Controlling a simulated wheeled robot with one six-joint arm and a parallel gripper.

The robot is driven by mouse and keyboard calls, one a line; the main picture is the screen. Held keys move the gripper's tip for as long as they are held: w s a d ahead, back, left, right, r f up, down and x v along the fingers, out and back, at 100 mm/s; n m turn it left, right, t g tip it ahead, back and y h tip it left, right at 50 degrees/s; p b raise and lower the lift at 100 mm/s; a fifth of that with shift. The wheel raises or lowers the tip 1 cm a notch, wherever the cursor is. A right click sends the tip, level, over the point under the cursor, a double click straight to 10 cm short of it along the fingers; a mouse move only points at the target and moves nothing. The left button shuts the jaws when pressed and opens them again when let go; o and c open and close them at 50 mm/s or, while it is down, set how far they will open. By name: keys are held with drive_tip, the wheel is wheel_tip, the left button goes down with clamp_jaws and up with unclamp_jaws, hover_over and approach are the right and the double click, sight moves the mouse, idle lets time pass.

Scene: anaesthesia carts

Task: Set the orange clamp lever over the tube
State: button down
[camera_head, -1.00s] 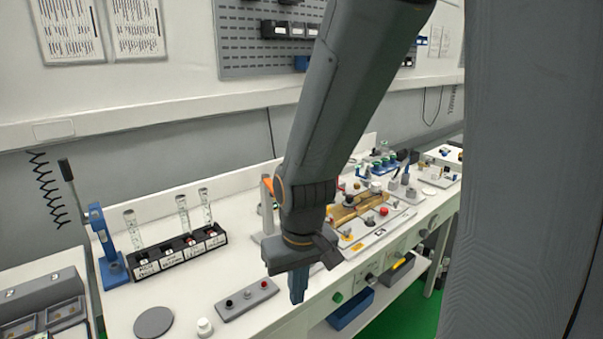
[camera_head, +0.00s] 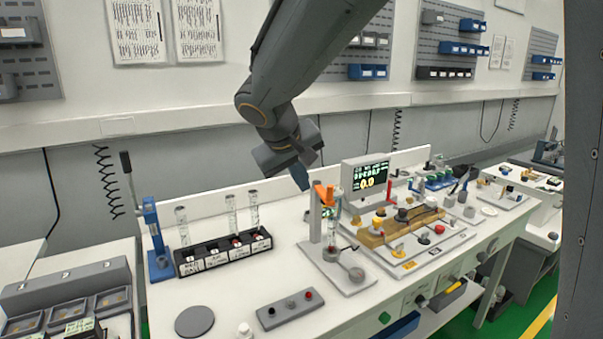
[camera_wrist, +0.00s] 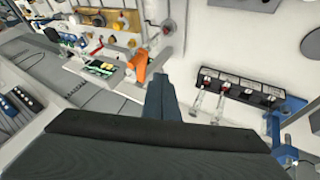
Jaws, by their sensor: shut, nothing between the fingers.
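The orange clamp lever (camera_head: 324,194) is at the top of a pale upright stand (camera_head: 315,222). A clear tube (camera_head: 333,233) stands beside the post, below the lever. I cannot tell whether the lever lies over the tube. My gripper (camera_head: 303,183) is shut and empty, pointing down just left of the lever and close to its height. In the wrist view the orange lever (camera_wrist: 140,65) shows beyond and left of my closed fingers (camera_wrist: 160,90). Contact between them cannot be made out.
A black rack (camera_head: 222,252) with several clear tubes and a blue lever press (camera_head: 157,240) stand to the left. A display (camera_head: 366,181) is behind the stand, a board with knobs (camera_head: 405,240) to its right. A grey button box (camera_head: 290,308) lies in front.

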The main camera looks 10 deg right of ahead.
sight(324, 199)
drive_tip(key=shift+w+d+f+p, duration=0.45)
drive_tip(key=shift+w+d+f, duration=0.2)
drive_tip(key=shift+d, duration=0.25)
drive_tip(key=shift+w+d+f+p, duration=0.5)
drive_tip(key=shift+w+d+f, duration=0.15)
drive_tip(key=shift+d, duration=0.3)
drive_tip(key=shift+w+d+f+p, duration=0.45)
drive_tip(key=shift+w+d+f, duration=0.1)
drive_tip(key=shift+d+f, duration=0.3)
